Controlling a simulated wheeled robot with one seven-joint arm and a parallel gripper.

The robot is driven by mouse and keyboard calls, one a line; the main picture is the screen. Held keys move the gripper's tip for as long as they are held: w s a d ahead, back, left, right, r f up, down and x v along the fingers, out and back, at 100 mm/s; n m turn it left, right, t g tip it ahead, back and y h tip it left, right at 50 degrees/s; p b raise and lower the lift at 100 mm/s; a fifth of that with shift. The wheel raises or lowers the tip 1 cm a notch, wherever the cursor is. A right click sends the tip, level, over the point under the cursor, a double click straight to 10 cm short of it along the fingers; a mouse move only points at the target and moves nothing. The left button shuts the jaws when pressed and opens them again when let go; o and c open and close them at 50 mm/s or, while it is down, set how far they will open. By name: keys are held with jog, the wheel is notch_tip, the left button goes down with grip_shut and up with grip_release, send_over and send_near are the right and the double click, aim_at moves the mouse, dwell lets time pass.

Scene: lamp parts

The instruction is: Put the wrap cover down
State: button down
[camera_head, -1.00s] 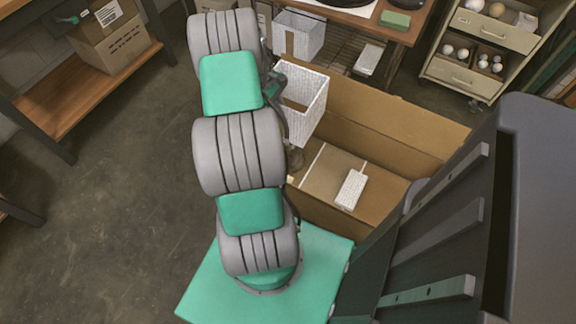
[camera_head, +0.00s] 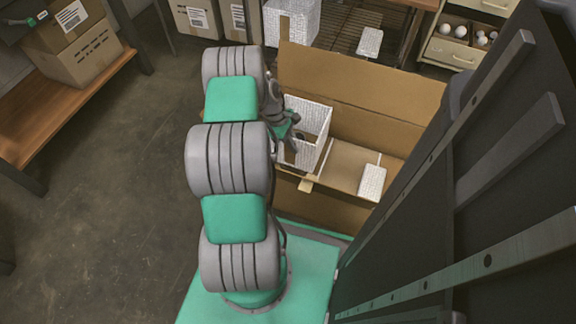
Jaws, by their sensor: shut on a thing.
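The wrap cover (camera_head: 318,120) is a white, textured, open-topped square sleeve. My gripper (camera_head: 291,137) is at its left side, shut on its near-left wall. The cover sits upright at the left part of a large open cardboard carton (camera_head: 365,85), inside or just over its left compartment. I cannot tell whether its lower edge touches the carton floor. My arm hides part of the carton's left side.
A small white textured piece (camera_head: 372,183) lies in the carton's right part. A similar cover (camera_head: 293,20) and white piece (camera_head: 370,42) are on the rack behind. Carton flaps stand up around. A dark slatted panel (camera_head: 470,190) fills the right.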

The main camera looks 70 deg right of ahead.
aim_at(292, 162)
jog(key=f+b, duration=0.4)
jog(key=f, duration=0.6)
jog(key=shift+w+f, duration=0.2)
jog(key=shift+f, duration=0.2)
jog(key=c, duration=1.6)
grip_release()
